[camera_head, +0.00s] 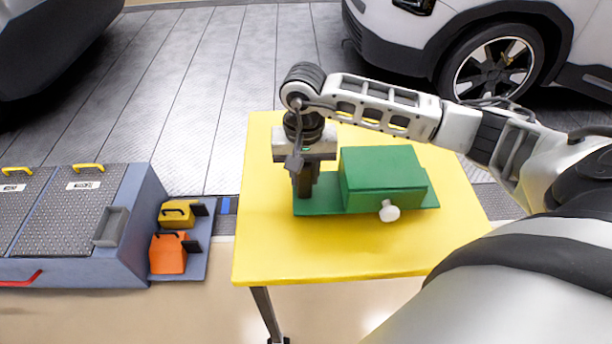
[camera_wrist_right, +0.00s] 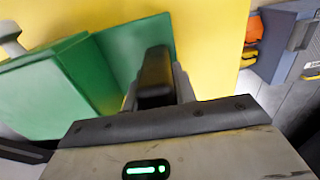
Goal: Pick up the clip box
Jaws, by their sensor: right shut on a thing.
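The clip box (camera_head: 385,178) appears to be the green box with a flat green base plate and a white knob on its front, on the yellow table. It also shows in the right wrist view (camera_wrist_right: 60,88), at the left. My right gripper (camera_head: 304,188) points down over the left end of the base plate, beside the box body. It is shut on a dark upright piece (camera_wrist_right: 155,72) there, which looks like a grip of the box; its lower end is partly hidden. I cannot tell whether the plate is clear of the table. My left gripper is not in view.
The yellow table (camera_head: 268,250) has bare room in front of and behind the box. At the left stands a grey-blue bench (camera_head: 75,215), with an orange box (camera_head: 168,254) and a yellow box (camera_head: 177,213) on its side shelf. A white car (camera_head: 400,45) stands behind.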

